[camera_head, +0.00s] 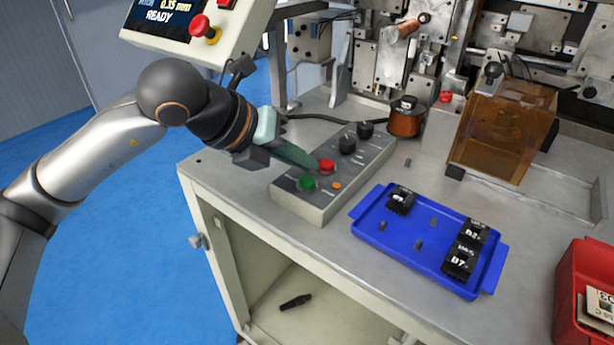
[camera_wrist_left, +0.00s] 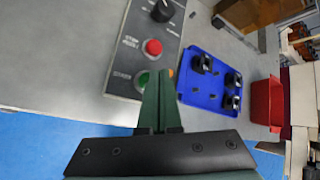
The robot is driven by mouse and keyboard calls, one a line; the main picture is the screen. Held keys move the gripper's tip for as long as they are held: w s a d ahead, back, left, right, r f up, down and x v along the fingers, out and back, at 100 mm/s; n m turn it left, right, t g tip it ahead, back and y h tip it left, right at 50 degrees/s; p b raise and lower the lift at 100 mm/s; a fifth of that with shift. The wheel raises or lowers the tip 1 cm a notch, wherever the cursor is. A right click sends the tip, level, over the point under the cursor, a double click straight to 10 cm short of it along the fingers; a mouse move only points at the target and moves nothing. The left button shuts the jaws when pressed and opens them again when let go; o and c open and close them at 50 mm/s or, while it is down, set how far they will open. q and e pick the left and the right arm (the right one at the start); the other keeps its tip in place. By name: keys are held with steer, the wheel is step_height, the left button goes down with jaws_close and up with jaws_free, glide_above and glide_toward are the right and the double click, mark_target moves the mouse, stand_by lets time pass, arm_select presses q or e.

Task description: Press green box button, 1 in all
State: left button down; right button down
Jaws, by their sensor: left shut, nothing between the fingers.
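The grey control box (camera_head: 345,170) stands on the bench top, with a green button (camera_head: 306,182) at its near end and a red button (camera_head: 326,165) beside it. My left gripper (camera_head: 314,166) is shut and empty, its green fingers pointing over the box. In the head view its tips appear close to the red button, just above the green one. In the left wrist view the fingers (camera_wrist_left: 158,76) partly cover the green button (camera_wrist_left: 141,80), and the red button (camera_wrist_left: 153,47) shows clear beyond the tips. I cannot tell whether the tips touch anything. My right gripper is out of view.
A small orange lamp (camera_head: 336,185) and black knobs (camera_head: 347,145) share the box. A blue tray (camera_head: 400,238) with black blocks lies to the right, and a red bin (camera_head: 568,290) farther right. The display panel (camera_head: 225,22) hangs above my left arm.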

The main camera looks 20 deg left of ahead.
arm_select(q)
steer(key=shift+f, duration=0.15)
stand_by(0.8)
steer(key=shift+f+b, duration=0.35)
steer(key=shift+b, duration=0.3)
